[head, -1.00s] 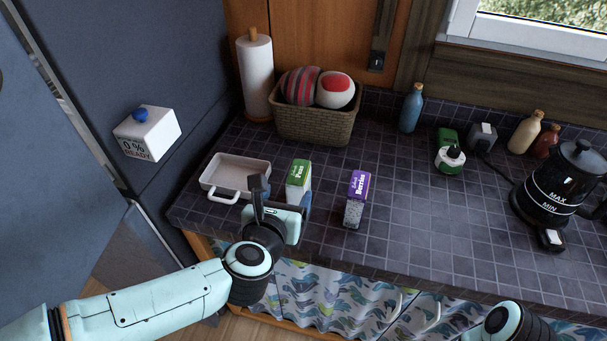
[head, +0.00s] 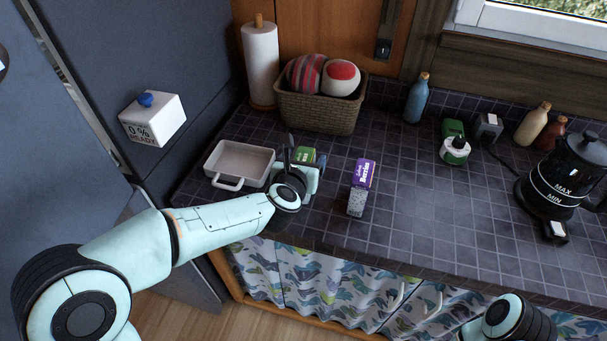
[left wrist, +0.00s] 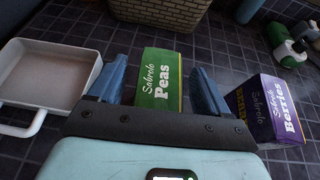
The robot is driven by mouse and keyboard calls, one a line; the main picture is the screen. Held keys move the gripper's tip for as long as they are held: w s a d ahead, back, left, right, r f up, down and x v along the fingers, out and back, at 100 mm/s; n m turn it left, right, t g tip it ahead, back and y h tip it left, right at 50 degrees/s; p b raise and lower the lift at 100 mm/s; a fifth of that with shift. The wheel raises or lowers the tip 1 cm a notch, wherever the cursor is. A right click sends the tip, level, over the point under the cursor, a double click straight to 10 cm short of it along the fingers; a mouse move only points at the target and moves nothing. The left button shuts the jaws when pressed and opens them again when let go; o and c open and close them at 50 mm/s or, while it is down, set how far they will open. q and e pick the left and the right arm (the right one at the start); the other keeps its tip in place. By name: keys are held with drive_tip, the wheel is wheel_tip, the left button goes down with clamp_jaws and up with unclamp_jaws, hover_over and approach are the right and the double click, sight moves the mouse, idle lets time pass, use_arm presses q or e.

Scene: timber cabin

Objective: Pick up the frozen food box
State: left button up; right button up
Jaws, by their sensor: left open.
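A green frozen food box labelled Peas (left wrist: 159,79) stands on the tiled counter. In the head view the peas box (head: 304,155) is mostly hidden behind my left gripper (head: 304,165). In the left wrist view my left gripper (left wrist: 160,90) is open, with one blue finger on each side of the peas box; I cannot tell if either touches it. A purple and grey box labelled Berries (head: 361,187) stands to the right, and it also shows in the left wrist view (left wrist: 268,110), outside the right finger. My right gripper is not visible.
A white dish with a handle (head: 243,160) lies left of the peas box. A wicker basket (head: 318,113) and paper towel roll (head: 261,65) stand behind. Bottles and a black kettle (head: 562,180) are at the right.

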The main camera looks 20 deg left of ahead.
use_arm(q)
drive_tip(key=c, duration=1.3)
clamp_jaws()
drive_tip(key=shift+r, duration=0.1)
